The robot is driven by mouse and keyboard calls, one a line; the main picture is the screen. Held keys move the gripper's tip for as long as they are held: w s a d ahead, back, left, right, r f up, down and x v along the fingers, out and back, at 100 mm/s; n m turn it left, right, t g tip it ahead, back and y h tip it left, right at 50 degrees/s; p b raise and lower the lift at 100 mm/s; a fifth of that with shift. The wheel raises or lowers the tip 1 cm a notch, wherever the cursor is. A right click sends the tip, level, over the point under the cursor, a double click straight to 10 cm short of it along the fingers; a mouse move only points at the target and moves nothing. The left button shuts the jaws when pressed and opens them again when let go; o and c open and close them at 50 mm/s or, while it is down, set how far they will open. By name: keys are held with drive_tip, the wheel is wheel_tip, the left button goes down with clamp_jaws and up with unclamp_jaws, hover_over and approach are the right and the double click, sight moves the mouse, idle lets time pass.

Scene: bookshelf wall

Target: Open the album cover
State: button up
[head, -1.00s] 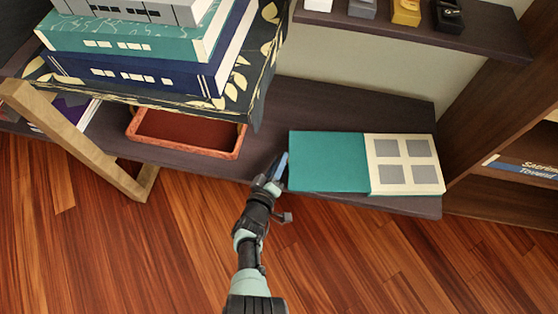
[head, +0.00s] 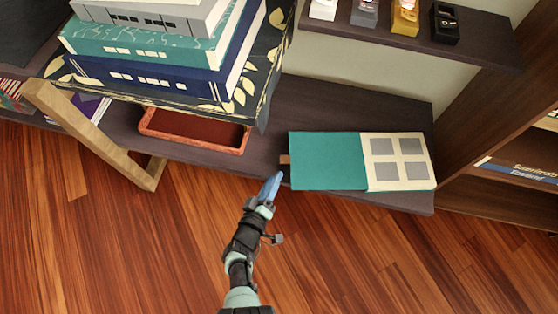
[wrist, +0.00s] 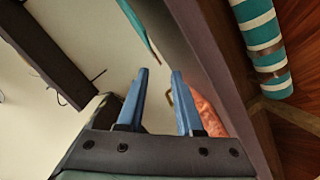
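The album lies open on the low dark shelf in the head view. Its teal cover (head: 326,161) is laid out flat to the left, and its cream page (head: 398,162) with grey squares faces up on the right. A small brown tab (head: 285,159) sticks out at the cover's left edge. My gripper (head: 273,185) is just off the cover's lower left corner, over the shelf's front edge, and seems apart from the cover. In the wrist view my gripper (wrist: 158,82) has its blue fingers apart with nothing held between them. A thin teal edge (wrist: 135,20), apparently the cover, shows beyond the fingertips.
A red-brown tray (head: 195,131) sits on the low shelf (head: 270,150) to the left. A wooden leg (head: 95,133) and stacked boxes (head: 160,50) stand further left. Small items sit on the upper shelf (head: 485,40). The wooden floor in front is clear.

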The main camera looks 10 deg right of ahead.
drive_tip(key=shift+p+v, duration=0.7)
drive_tip(key=shift+v, duration=1.4)
